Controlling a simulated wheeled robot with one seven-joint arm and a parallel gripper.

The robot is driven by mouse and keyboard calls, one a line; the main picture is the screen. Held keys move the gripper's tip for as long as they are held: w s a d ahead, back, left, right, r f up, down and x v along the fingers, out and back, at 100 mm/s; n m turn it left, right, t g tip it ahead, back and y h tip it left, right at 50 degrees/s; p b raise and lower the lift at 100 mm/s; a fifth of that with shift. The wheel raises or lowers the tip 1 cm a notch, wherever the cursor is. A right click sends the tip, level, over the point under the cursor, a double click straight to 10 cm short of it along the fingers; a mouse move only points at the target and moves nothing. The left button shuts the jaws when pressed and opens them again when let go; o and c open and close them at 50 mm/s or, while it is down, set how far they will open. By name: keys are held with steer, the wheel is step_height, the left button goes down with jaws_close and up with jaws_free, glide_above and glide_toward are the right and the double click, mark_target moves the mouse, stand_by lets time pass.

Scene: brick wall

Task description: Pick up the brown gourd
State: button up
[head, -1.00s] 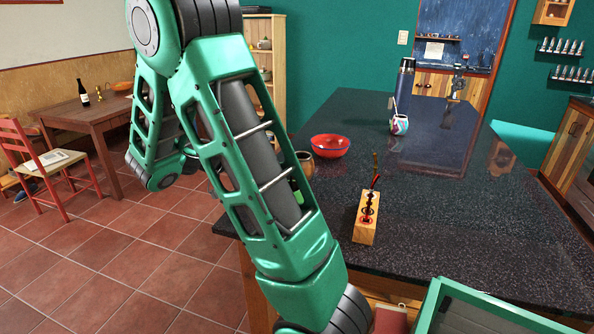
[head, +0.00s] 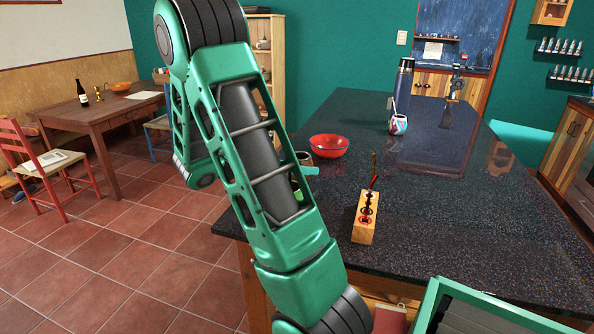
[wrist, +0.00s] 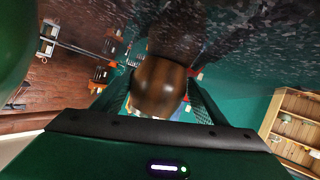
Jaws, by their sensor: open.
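The brown gourd (wrist: 158,88) is large and close in the wrist view, rounded with darker and lighter brown bands. My gripper (wrist: 160,78) is open, with one finger on each side of it; I cannot tell whether either finger touches it. In the head view the gourd (head: 304,157) stands at the left edge of the dark counter, partly hidden behind my arm. A teal part of my gripper (head: 311,171) shows just in front of it there.
A red bowl (head: 329,147) stands close to the right of the gourd on the dark counter (head: 430,225). A wooden block with tools (head: 364,220) is nearer. A patterned cup (head: 398,124) and a dark blue bottle (head: 403,85) stand farther back.

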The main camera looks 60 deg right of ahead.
steer(key=shift+d+f, duration=0.1)
steer(key=shift+d, duration=0.1)
steer(key=c, duration=1)
steer(key=shift+o, duration=0.2)
